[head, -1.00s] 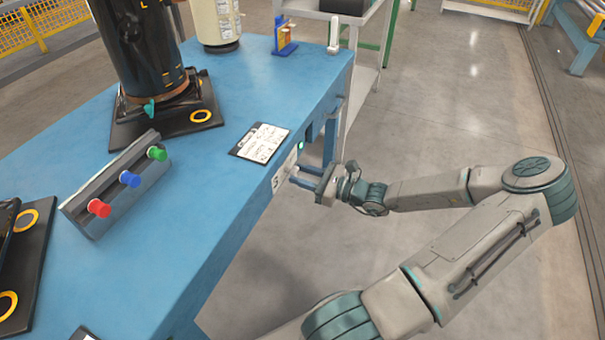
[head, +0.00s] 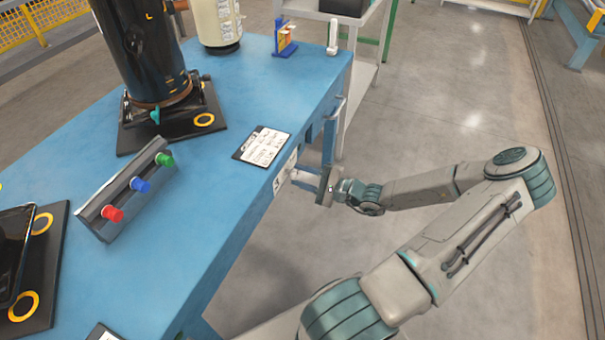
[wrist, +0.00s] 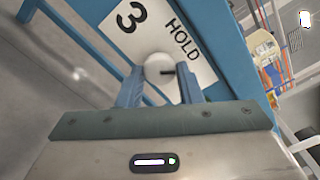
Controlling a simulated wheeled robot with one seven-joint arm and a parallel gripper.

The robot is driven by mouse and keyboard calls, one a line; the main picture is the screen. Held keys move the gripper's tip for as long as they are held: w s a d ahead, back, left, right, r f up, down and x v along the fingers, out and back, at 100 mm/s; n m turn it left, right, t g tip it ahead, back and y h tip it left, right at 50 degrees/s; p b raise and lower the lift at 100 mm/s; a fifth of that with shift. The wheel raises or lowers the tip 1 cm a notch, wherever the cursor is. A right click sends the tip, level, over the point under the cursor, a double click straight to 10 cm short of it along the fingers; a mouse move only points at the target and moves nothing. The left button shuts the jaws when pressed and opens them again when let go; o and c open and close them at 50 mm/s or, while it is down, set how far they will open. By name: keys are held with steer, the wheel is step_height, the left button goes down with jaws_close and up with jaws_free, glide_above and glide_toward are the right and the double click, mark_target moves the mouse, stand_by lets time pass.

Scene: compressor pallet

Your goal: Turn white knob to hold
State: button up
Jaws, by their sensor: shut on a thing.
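The white knob (wrist: 158,67) is round, with a dark pointer mark that points to the right in the wrist view. It sits on a white label plate (wrist: 185,40) with a black "3" and the word "HOLD", fixed to the side of the blue table. My gripper (wrist: 160,85) is shut on the knob, one blue finger on each side of it. In the head view my gripper (head: 299,179) reaches the table's right side from the right, and the knob is too small to make out there.
The blue table (head: 215,200) carries a rack (head: 125,190) with red, blue and green knobs, a black compressor (head: 150,55), a pale cylinder (head: 217,22) and a written card (head: 262,146). A grey cart (head: 370,45) stands behind.

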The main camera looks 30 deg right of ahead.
steer(key=n+p, duration=0.1)
steer(key=n, duration=0.5)
steer(key=shift+n, duration=0.3)
stand_by(0.5)
steer(key=o, duration=1)
steer(key=shift+c, duration=0.2)
steer(key=shift+s+d, duration=0.1)
steer(key=shift+s, duration=0.05)
steer(key=p+v, duration=0.1)
steer(key=v, duration=1.2)
steer(key=shift+s+d, duration=0.15)
steer(key=shift+s, duration=0.1)
